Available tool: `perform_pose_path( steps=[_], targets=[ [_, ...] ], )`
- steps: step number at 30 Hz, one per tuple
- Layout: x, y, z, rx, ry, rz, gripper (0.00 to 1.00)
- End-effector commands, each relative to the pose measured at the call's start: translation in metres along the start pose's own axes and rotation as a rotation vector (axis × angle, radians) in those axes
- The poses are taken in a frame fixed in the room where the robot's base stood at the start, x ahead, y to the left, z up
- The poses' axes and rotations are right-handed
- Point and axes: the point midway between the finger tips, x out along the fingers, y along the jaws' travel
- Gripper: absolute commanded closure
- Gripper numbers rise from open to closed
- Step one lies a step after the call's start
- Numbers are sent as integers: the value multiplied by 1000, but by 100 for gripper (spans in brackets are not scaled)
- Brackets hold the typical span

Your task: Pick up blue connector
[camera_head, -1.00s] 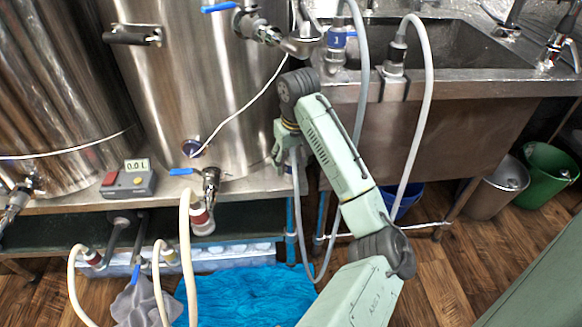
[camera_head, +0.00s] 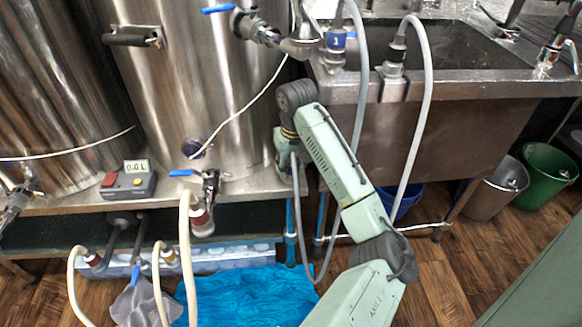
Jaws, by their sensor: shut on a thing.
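A blue connector (camera_head: 336,40) marked "1" stands upright at the sink's left edge, with a grey hose (camera_head: 361,75) rising from it. The hose loops down beside my arm and its lower loop comes up to my gripper (camera_head: 287,172). My gripper hangs from the wrist in front of the right side of the steel tank, apart from the marked connector. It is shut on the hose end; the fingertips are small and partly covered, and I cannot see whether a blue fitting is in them.
The steel tank (camera_head: 160,90) has blue-handled valves (camera_head: 210,180). A control box (camera_head: 128,184) sits on the shelf. A blue cloth (camera_head: 245,295) and bins (camera_head: 550,175) are on the floor.

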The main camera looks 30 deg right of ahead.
Motion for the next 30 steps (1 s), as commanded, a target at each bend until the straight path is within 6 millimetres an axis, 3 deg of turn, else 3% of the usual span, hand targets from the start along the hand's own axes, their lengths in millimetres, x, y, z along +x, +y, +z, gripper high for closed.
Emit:
perform_pose_path(
  steps=[6, 16, 26, 30],
  targets=[
    [0, 0, 0, 0, 0, 0, 99],
    [-3, 0, -1, 0, 1, 0, 100],
    [-35, 0, -6, -1, 3, 0, 100],
    [-42, 1, 18, 2, 2, 2, 100]
  ],
)
